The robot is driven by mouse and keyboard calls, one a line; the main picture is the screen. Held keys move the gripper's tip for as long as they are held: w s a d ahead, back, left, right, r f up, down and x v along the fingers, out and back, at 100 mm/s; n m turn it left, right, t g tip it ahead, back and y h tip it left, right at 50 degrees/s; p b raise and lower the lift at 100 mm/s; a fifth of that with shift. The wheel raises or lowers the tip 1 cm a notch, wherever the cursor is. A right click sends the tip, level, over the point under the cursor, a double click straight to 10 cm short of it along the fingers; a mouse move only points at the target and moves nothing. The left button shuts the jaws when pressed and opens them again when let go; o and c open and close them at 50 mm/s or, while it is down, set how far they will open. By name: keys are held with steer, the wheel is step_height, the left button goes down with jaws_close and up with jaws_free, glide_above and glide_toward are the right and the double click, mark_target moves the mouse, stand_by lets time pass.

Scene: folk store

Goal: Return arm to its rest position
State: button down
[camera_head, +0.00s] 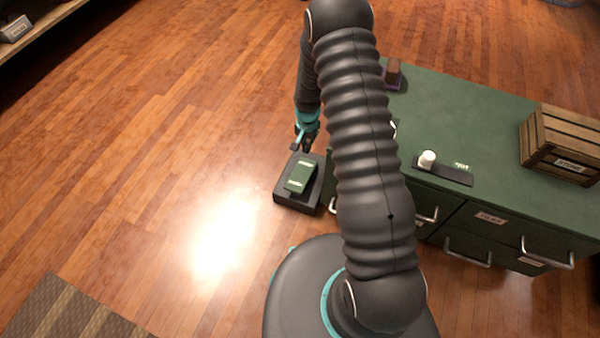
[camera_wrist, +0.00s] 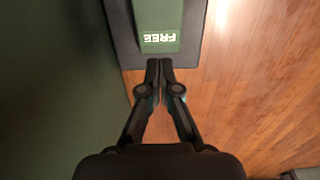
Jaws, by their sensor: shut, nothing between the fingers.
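My gripper (camera_wrist: 160,68) is shut and empty in the wrist view, its two fingertips together. In the head view my gripper (camera_head: 305,143) points down at the left of the green cabinet, just above the far side of a dark tray (camera_head: 284,196). A green block (camera_head: 300,173) lies in that tray. The block (camera_wrist: 158,15) also shows at the top of the wrist view, with the word FREE on it, just beyond the fingertips. My arm rises from my base and bends over at the top of the head view, hiding part of the cabinet.
The green cabinet (camera_head: 460,115) with drawers and handles stands at the right. On it are a wooden crate (camera_head: 565,140), a dark holder (camera_head: 443,173) with a white cylinder (camera_head: 427,159), and a brown block (camera_head: 393,68). A striped mat (camera_head: 62,312) lies lower left. The wooden floor at left is clear.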

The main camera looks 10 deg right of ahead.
steer(key=shift+r, duration=0.55)
steer(key=s+r+n+t, duration=0.15)
steer(key=s+r, duration=0.25)
steer(key=r, duration=1.1)
steer(key=s+r+n+t, duration=0.1)
steer(key=s+r+n, duration=0.15)
steer(key=r, duration=1.25)
steer(key=s+r+n+t, duration=0.1)
steer(key=s+r, duration=0.6)
steer(key=s, duration=0.5)
steer(key=s+r+n+t, duration=0.1)
steer(key=s+r+t, duration=0.1)
steer(key=s+r, duration=0.5)
steer(key=shift+s+r+n+p, duration=0.4)
steer(key=shift+s, duration=2.15)
steer(key=shift+a, duration=0.1)
